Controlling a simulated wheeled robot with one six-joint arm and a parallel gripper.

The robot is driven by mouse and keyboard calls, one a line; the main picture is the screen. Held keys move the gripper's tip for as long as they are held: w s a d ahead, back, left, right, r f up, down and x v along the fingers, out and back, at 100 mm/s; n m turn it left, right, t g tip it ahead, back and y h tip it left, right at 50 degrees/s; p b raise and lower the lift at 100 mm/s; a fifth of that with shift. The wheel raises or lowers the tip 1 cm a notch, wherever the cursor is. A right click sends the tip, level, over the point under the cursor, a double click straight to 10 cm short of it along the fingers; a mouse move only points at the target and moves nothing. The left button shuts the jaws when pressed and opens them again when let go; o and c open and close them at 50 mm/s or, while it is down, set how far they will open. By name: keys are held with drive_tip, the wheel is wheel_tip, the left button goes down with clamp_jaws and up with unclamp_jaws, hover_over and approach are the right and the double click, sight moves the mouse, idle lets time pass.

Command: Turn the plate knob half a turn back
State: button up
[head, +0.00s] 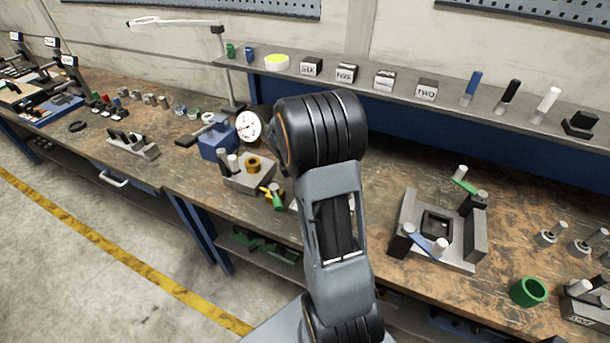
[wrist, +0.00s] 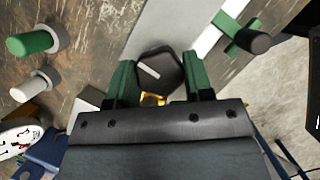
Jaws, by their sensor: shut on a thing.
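The black many-sided plate knob (wrist: 157,70) shows in the wrist view with a short white mark on its top. My gripper (wrist: 157,78) has green fingers, one on each side of the knob, and is shut on it. The white mark points slantwise across the knob. A bit of yellow (wrist: 152,99) shows just below the knob, between the fingers. A grey plate or bar (wrist: 165,25) lies beyond the knob. In the head view my arm hides the knob and my fingers.
A green lever with a dark round end (wrist: 248,37) is at the upper right of the wrist view. The dial gauge (head: 248,125) and blue block (head: 216,140) stand close by. A fixture (head: 468,262) stands right.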

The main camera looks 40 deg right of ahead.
drive_tip(key=shift+s+f+n, duration=0.15)
drive_tip(key=shift+f+n, duration=0.05)
drive_tip(key=shift+n, duration=0.1)
idle(0.4)
drive_tip(key=o, duration=0.9)
drive_tip(key=shift+r, duration=0.1)
drive_tip(key=v, duration=1.4)
drive_tip(key=shift+b, duration=0.35)
